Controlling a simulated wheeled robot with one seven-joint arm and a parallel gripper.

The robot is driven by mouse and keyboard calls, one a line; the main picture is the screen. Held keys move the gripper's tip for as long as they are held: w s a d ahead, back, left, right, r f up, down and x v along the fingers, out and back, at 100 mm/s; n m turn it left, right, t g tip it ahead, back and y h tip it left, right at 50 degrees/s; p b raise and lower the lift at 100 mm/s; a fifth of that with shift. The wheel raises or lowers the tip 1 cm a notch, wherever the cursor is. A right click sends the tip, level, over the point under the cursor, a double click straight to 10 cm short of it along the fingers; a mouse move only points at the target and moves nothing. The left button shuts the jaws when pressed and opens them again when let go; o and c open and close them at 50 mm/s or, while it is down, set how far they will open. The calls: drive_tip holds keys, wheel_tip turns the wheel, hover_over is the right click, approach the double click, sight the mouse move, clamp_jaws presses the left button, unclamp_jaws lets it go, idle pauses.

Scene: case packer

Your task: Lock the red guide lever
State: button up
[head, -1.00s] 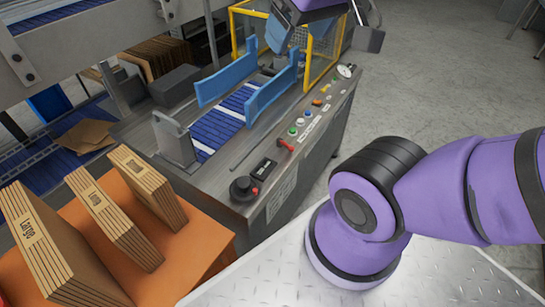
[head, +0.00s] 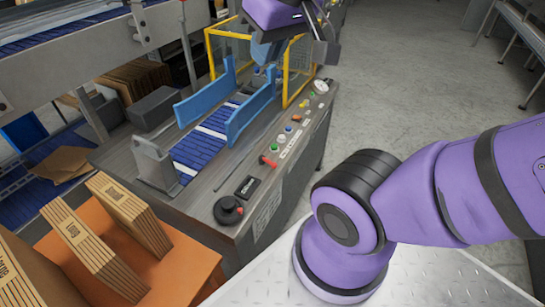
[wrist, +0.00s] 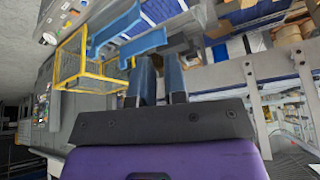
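The red guide lever (head: 267,161) is a small red handle on the side control panel of the machine. It lies between the black label plate and the row of buttons. Two blue guide rails (head: 205,94) stand over the blue roller conveyor near it. My gripper (head: 264,54) is at the top of the head view, above the far end of the rails and well apart from the lever. In the wrist view its two fingers (wrist: 160,85) show a gap with nothing held between them. The lever cannot be made out in the wrist view.
A black knob (head: 228,210) and several coloured buttons (head: 289,130) flank the lever. A yellow guard frame (head: 210,55) stands behind the rails. The floor (head: 400,90) right of the machine is clear.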

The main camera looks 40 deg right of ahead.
drive_tip(key=w+d+f+m, duration=0.1)
drive_tip(key=w+d, duration=0.1)
drive_tip(key=w, duration=0.2)
drive_tip(key=w+d+f+m+g, duration=0.1)
drive_tip(key=w+f+m, duration=0.1)
drive_tip(key=w, duration=0.2)
drive_tip(key=w+d+f+m+g, duration=0.1)
drive_tip(key=w+d, duration=0.1)
drive_tip(key=w, duration=0.2)
drive_tip(key=shift+w+d+f+m, duration=0.15)
drive_tip(key=shift+d+f+m, duration=0.1)
drive_tip(key=shift+d+m, duration=0.05)
clamp_jaws()
drive_tip(key=w+d+f+m+g+y, duration=0.1)
drive_tip(key=w+d+f+m, duration=0.35)
drive_tip(key=d+f, duration=0.45)
drive_tip(key=w+d+f+m+g+y, duration=0.1)
drive_tip(key=w+d+f+m+g, duration=0.15)
drive_tip(key=w+d+f, duration=0.55)
drive_tip(key=s+d+f+m, duration=0.1)
drive_tip(key=d+f+m, duration=0.1)
drive_tip(key=f, duration=0.7)
drive_tip(key=s+d+f+m+y, duration=0.1)
drive_tip(key=s+d+f+m, duration=0.1)
drive_tip(key=f, duration=0.8)
drive_tip(key=shift+d+f+m, duration=0.3)
drive_tip(key=shift+d+m, duration=0.4)
drive_tip(key=shift+d, duration=0.6)
